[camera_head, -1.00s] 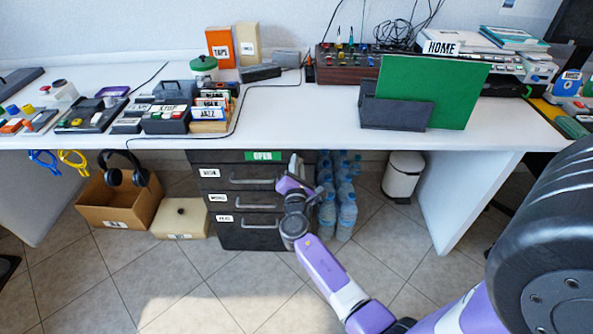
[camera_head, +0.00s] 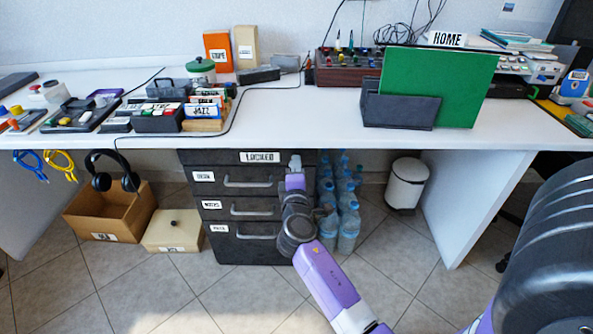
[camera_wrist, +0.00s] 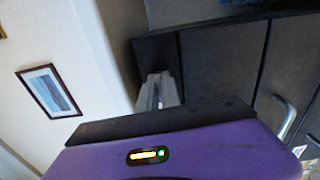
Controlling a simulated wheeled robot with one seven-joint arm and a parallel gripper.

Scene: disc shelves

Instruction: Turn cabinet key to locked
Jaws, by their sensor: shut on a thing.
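The dark drawer cabinet (camera_head: 222,246) stands under the desk, with several labelled drawers, all shut. The sign (camera_head: 260,157) on its top strip reads LOCKED in dark letters on white. My gripper (camera_head: 295,163) is at the top right corner of the cabinet front, right of the sign. In the wrist view my gripper's pale fingers (camera_wrist: 156,92) meet the dark top strip of the cabinet (camera_wrist: 222,55). They are shut on the cabinet key, which the fingers hide.
The white desk (camera_head: 290,125) overhangs the cabinet. Water bottles (camera_head: 347,215) stand close on its right, then a white bin (camera_head: 407,183). A cardboard box (camera_head: 110,212) with headphones and a lidded box (camera_head: 175,230) stand on the left. The floor in front is mostly clear.

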